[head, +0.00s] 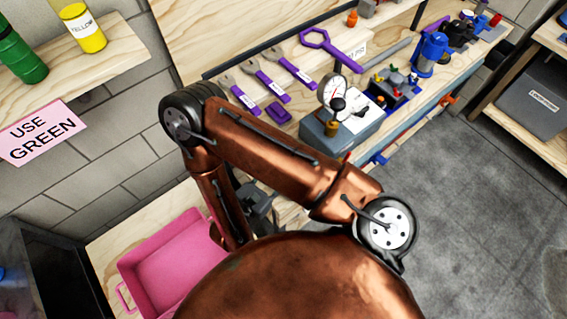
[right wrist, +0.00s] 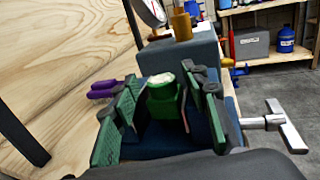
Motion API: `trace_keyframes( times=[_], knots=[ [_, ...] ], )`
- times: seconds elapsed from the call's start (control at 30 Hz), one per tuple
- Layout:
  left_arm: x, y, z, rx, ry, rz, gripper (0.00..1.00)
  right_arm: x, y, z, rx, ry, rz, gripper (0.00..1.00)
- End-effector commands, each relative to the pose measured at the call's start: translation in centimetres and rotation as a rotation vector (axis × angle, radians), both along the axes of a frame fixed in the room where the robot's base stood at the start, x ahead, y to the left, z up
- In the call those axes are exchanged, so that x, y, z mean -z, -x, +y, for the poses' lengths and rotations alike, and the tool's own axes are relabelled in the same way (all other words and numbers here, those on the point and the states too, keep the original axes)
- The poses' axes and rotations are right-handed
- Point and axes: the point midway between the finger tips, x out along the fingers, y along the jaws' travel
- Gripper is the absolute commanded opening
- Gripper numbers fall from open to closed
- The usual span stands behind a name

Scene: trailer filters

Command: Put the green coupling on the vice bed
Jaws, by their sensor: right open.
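The green coupling (right wrist: 163,105), with a pale top, stands upright between the fingers of my right gripper (right wrist: 163,92) in the right wrist view. The gripper is open, with a gap visible on each side of the coupling. A dark blue surface (right wrist: 150,146), apparently the vice bed, lies under the coupling; their exact contact is partly hidden. In the head view my copper arm hides the coupling, and only a dark bit of the gripper (head: 262,207) shows behind it. My left gripper is in neither view.
Behind the coupling is a blue-grey block (right wrist: 168,55) with a brass fitting (right wrist: 181,24) and a gauge (right wrist: 153,12). A metal T-handle (right wrist: 275,122) sticks out right. A pink bin (head: 160,255) stands at lower left.

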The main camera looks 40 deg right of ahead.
Motion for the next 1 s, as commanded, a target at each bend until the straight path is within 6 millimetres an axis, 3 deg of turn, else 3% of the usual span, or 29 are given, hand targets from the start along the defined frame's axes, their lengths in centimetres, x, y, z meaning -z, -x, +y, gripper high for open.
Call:
trace_keyframes(
  times=[0.17, 0.7, 1.0],
  knots=[
    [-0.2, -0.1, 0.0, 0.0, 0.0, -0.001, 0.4, -0.2, 0.1, 0.8, -0.001, -0.001, -0.001, 0.42],
    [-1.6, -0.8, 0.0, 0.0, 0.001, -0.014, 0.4, -0.2, 1.6, 10.6, -0.001, 0.0, 0.0, 0.42],
    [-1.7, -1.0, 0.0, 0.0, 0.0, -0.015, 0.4, -0.2, 1.9, 11.9, 0.001, 0.0, 0.001, 0.42]
  ],
)
